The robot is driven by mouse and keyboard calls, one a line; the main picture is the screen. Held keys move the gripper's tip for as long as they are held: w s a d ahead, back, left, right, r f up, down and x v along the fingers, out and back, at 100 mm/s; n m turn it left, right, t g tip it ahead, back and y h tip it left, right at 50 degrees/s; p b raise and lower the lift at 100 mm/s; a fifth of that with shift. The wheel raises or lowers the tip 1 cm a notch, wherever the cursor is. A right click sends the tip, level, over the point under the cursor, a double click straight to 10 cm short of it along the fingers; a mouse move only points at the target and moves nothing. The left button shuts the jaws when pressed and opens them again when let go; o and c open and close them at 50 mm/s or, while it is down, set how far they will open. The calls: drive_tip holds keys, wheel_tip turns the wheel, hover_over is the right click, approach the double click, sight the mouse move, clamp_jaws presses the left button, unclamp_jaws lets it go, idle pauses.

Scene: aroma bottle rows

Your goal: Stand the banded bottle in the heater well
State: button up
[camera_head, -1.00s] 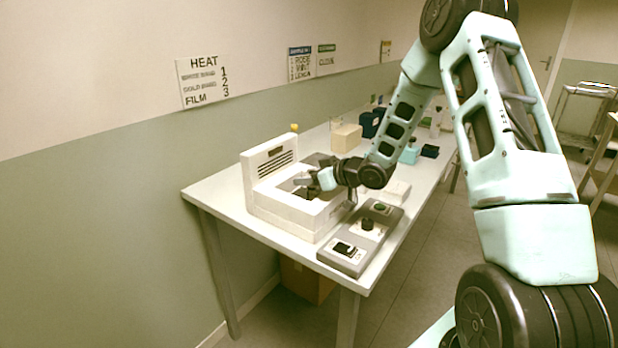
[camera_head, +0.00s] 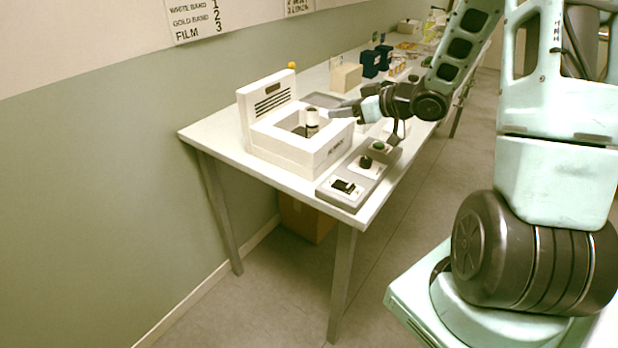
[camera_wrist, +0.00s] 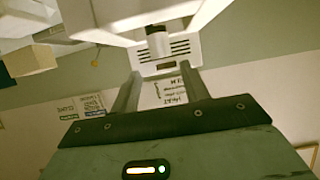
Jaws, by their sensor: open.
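The white heater (camera_head: 290,152) stands at the near end of the table, with a square recess in its top and a slotted back panel. A small bottle with a pale band and dark parts (camera_head: 312,122) stands upright in the recess.
A grey control box (camera_head: 358,178) with a switch, a knob and a green button lies along the table's front edge. A tan block (camera_head: 346,77) and dark blue boxes (camera_head: 371,63) stand farther back. A wall sign (camera_head: 195,20) lists bands and numbers.

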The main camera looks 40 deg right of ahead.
drive_tip(key=shift+n+g+h, duration=0.3)
drive_tip(key=shift+g+h, duration=0.2)
drive_tip(key=shift+g, duration=0.4)
drive_tip(key=a, duration=0.2)
drive_tip(key=w+a, duration=0.1)
drive_tip(key=a, duration=0.2)
drive_tip(key=w+a, duration=0.1)
drive_tip(key=a, duration=0.1)
drive_tip(key=shift+a, duration=0.25)
drive_tip(key=s+a+g+h, duration=0.2)
drive_tip(key=s+a+g, duration=0.25)
drive_tip(key=a, duration=0.85)
drive_tip(key=s+a+n+g, duration=0.1)
drive_tip(key=s+a, duration=0.3)
drive_tip(key=s, duration=0.4)
drive_tip(key=s+a+n+g, duration=0.1)
drive_tip(key=s+a+g, duration=0.2)
drive_tip(key=s, duration=0.6)
drive_tip(key=s+a+n+g+h, duration=0.1)
drive_tip(key=s+a+g, duration=0.1)
drive_tip(key=s+a, duration=0.3)
drive_tip(key=s, duration=0.4)
drive_tip(key=shift+a+r, duration=0.3)
drive_tip(key=shift+a, duration=0.05)
